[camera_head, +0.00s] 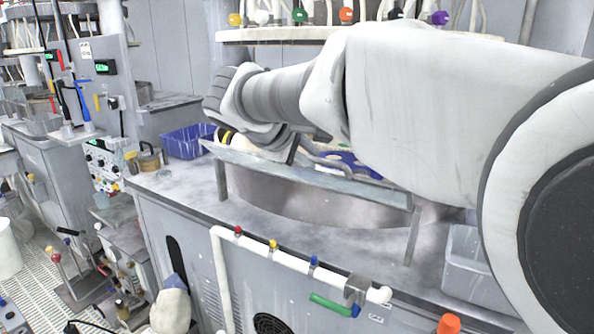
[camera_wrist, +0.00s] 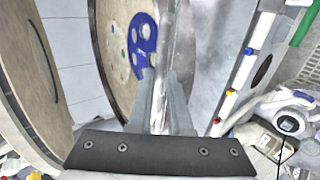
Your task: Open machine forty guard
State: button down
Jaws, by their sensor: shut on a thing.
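The guard (camera_head: 330,184) is a long, thin, greyish see-through panel. My gripper (camera_wrist: 161,108) is shut on the guard's edge (camera_wrist: 168,65), which runs up between the two fingers in the wrist view. In the head view my wrist hangs over the guard's left half, and my arm hides part of the basin behind it. The fingertips are mostly hidden there. I cannot read a machine number.
A blue bin (camera_head: 188,142) and a brass-coloured pot (camera_head: 148,159) stand left of the basin. A white pipe with coloured valves (camera_head: 290,256) runs along the machine front. A pale tub (camera_head: 470,272) sits at right. A round tan platen with a blue holed piece (camera_wrist: 143,38) lies beside the guard.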

jog(key=s+a+f+t+h+b, duration=0.1)
jog(key=s+a+f+b, duration=0.2)
jog(key=f+b, duration=0.8)
jog(key=shift+s+f+t+b, duration=0.35)
jog(key=shift+s+b, duration=0.3)
jog(key=shift+b, duration=0.7)
jog(key=shift+a+f, duration=0.1)
jog(key=shift+f, duration=0.1)
jog(key=c, duration=0.9)
grip_release()
jog(key=shift+o, duration=0.3)
jog(key=shift+r, duration=0.1)
jog(key=shift+r, duration=0.15)
